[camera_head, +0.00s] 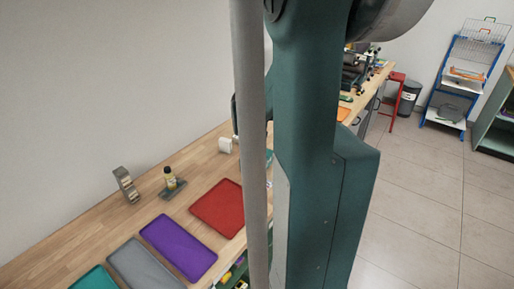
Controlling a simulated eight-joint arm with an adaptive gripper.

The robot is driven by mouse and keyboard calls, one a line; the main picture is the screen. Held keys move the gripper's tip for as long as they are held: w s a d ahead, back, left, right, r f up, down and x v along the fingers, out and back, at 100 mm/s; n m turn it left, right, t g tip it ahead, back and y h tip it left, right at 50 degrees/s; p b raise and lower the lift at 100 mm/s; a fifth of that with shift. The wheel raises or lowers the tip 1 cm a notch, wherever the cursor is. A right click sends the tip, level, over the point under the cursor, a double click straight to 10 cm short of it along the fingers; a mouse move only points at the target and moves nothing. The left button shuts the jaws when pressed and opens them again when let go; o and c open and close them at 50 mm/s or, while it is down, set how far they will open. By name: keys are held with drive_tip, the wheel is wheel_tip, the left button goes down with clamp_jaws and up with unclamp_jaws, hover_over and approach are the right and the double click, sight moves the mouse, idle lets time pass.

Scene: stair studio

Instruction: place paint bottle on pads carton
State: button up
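A small yellow bottle with a dark cap (169,177), which looks like the paint bottle, stands upright on the wooden bench. It is at or on a low dark grey piece (178,191); I cannot tell whether that piece is a holder or a tray. A tall tan and grey block (126,186) stands left of the bottle, near the wall. I cannot tell whether it is the pads carton. My gripper is not in view; my arm's green links fill the middle and hide part of the bench.
Red (218,206), purple (178,247), grey (143,267) and teal (95,281) trays lie along the bench's front. A white object (225,145) stands further back. Bare wood shows around the bottle. Further off are a red stool (393,96), a bin (408,97) and a blue rack (458,82).

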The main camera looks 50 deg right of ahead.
sight(257, 145)
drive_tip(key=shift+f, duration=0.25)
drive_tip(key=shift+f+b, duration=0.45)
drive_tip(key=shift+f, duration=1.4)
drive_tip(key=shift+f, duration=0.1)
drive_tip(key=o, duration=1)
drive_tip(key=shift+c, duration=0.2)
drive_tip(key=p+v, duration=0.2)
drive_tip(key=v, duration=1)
drive_tip(key=shift+p, duration=0.4)
